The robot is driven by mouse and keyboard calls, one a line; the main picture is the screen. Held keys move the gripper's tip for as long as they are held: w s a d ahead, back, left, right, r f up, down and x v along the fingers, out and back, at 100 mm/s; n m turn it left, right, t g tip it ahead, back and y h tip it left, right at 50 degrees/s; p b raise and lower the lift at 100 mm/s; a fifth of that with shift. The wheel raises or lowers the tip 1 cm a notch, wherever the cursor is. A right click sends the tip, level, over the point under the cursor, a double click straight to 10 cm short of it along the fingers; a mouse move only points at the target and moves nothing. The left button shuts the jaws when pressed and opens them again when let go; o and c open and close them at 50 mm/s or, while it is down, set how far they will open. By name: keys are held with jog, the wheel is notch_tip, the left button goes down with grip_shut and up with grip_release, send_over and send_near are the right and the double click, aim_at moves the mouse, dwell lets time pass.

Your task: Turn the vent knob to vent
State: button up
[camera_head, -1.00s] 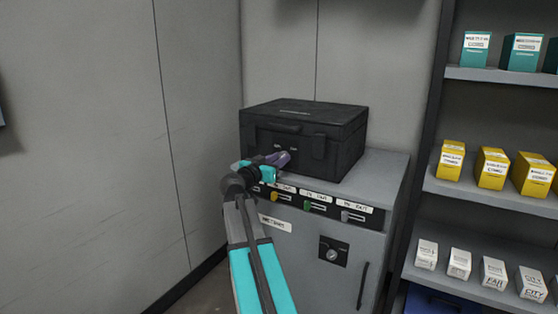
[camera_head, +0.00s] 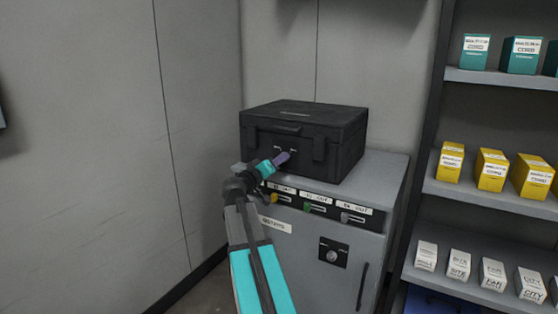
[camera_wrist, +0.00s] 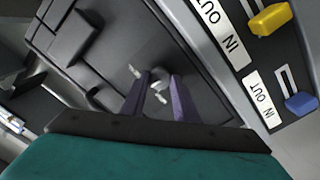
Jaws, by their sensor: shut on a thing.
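The black case (camera_head: 305,135) stands closed on top of the grey cabinet. The vent knob (camera_wrist: 154,92) is a small light-grey knob on the case's front face, between white marks. In the wrist view it sits between the purple fingertips of my gripper (camera_wrist: 160,82). My gripper is shut on the knob, with one finger on each side. In the head view my gripper (camera_head: 283,157) reaches the front of the case from the left, and the knob is mostly hidden behind it. The lettering beside the knob is too small to read.
The grey cabinet (camera_head: 300,238) has yellow, green and grey sliders along its top edge, below the case, and a lock plate (camera_head: 333,253). Shelves with teal, yellow and white boxes (camera_head: 491,170) stand at the right. A bare wall is at the left.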

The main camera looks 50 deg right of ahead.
jog(key=n+p, duration=0.2)
jog(key=n, duration=0.3)
jog(key=shift+r+n+p, duration=0.15)
jog(key=shift+n+p, duration=0.2)
jog(key=shift+n, duration=0.05)
jog(key=shift+n+t+p, duration=0.3)
jog(key=shift+n+p, duration=0.95)
jog(key=shift+n, duration=0.95)
jog(key=o, duration=1.1)
jog(key=shift+c, duration=0.2)
jog(key=p+v, duration=0.1)
jog(key=v, duration=1.2)
jog(key=shift+a+f, duration=0.2)
jog(key=shift+a, duration=0.2)
jog(key=shift+s, duration=0.15)
